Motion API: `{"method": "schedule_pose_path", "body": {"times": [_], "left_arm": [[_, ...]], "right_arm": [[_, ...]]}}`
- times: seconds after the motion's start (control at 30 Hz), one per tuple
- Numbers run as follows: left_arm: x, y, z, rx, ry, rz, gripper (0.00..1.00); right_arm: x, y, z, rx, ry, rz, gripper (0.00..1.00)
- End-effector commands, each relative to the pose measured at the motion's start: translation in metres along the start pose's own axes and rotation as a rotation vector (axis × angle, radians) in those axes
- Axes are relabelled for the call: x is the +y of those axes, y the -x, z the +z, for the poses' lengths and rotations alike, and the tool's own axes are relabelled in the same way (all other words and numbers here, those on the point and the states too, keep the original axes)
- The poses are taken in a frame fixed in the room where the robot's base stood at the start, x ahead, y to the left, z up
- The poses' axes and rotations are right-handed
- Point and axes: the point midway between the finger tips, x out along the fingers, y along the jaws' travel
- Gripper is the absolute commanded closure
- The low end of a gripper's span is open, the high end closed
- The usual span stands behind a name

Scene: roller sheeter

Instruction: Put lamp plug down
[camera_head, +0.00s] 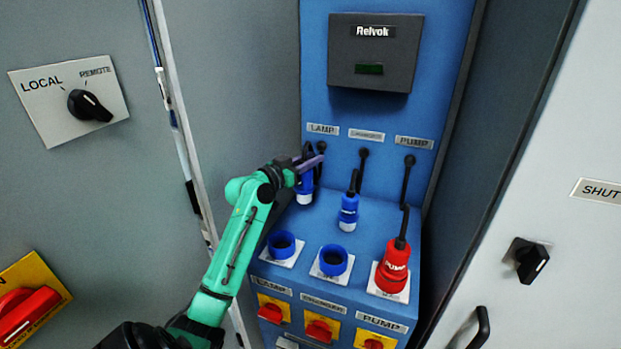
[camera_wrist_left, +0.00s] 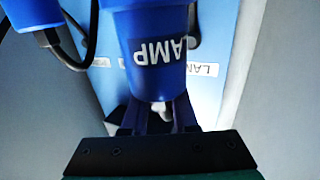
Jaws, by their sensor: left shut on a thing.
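The blue lamp plug (camera_head: 305,188) hangs at the back left of the blue panel, below the LAMP label. Its white end points down, above the panel's ledge. In the left wrist view the plug (camera_wrist_left: 150,60) fills the middle, with LAMP written on it. My left gripper (camera_head: 308,163) is shut on the plug, and its fingers show at the plug's near end in the wrist view. The blue lamp socket (camera_head: 281,243) is empty, in front of the plug. My right gripper is not in view.
A second blue plug (camera_head: 349,209) stands to the right on the ledge. An empty blue middle socket (camera_head: 332,259) lies in front of it. The red pump plug (camera_head: 393,266) sits in the right socket. Cables (camera_head: 408,180) hang from the back panel.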

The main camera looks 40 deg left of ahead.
Motion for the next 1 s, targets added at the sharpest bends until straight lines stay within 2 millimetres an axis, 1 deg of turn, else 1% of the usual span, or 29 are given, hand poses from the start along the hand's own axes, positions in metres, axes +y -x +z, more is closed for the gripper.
{"method": "schedule_pose_path", "body": {"times": [0.13,0.2,0.3,0.37,0.53,0.57,0.6,0.63,0.9,1.0], "left_arm": [[0.0,0.0,0.023,0.002,0.002,0.0,1.0],[0.0,0.0,0.039,0.0,0.004,0.0,1.0],[0.0,0.0,0.054,0.002,0.002,-0.001,1.0],[0.0,0.0,0.057,0.003,-0.001,0.0,1.0],[0.0,0.0,0.056,0.004,-0.001,0.0,1.0],[0.0,0.0,0.057,0.001,-0.001,0.001,0.61],[0.0,0.0,0.057,0.001,-0.001,0.001,0.46],[0.0,0.0,0.057,0.001,-0.001,0.001,0.43],[0.0,0.0,0.057,0.001,-0.001,0.001,0.43],[0.0,0.008,0.059,0.001,-0.001,0.0,0.43]], "right_arm": [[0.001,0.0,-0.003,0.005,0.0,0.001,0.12],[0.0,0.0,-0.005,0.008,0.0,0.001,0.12],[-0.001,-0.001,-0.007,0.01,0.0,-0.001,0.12],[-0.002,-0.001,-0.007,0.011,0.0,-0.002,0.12],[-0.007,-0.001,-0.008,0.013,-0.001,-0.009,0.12],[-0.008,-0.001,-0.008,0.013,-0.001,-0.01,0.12],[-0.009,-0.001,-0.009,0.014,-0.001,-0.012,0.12],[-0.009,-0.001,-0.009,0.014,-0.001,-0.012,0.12],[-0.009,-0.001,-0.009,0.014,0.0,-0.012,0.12],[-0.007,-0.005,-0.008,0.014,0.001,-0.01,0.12]]}}
